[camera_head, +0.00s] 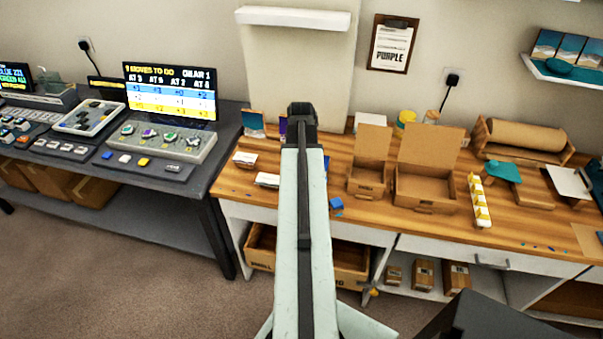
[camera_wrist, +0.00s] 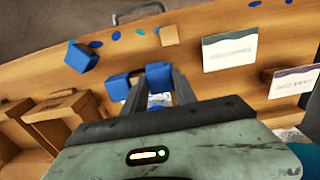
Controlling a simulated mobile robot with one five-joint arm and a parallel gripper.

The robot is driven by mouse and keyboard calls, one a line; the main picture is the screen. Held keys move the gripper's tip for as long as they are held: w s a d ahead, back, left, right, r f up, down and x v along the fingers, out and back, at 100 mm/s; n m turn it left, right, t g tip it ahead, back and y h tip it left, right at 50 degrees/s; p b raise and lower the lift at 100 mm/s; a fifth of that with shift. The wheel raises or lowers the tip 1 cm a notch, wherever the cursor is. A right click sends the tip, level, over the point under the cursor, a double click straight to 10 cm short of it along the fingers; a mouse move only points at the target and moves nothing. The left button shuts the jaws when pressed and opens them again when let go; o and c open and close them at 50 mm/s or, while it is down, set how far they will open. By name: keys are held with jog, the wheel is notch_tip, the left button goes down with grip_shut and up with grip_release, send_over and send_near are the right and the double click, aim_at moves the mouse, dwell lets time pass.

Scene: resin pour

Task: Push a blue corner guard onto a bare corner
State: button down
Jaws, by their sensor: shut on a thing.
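In the wrist view my gripper (camera_wrist: 157,84) points down over the wooden bench. It appears shut on a blue corner guard (camera_wrist: 158,72) between its fingertips. A second blue block (camera_wrist: 118,86) shows just left of the left finger; I cannot tell whether they touch. Another loose blue guard (camera_wrist: 82,56) lies on the bench further left, and it shows in the head view (camera_head: 336,203) near the front edge. A bit of pale blue and white (camera_wrist: 159,100) shows between the fingers; I cannot tell what it belongs to. In the head view my arm hides the gripper and any bare corner there.
Open cardboard boxes (camera_head: 425,190) stand right of my arm on the bench (camera_head: 500,225). White cards (camera_head: 267,180) stand at the left. A yellow and white strip (camera_head: 479,200) lies right of the boxes. Small blue bits (camera_wrist: 115,35) lie along the front edge.

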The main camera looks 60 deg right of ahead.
jog(key=shift+d, duration=0.15)
jog(key=c, duration=0.9)
grip_release()
jog(key=shift+s, duration=0.1)
notch_tip(320, 180, up, 8)
jog(key=p, duration=0.8)
grip_shut()
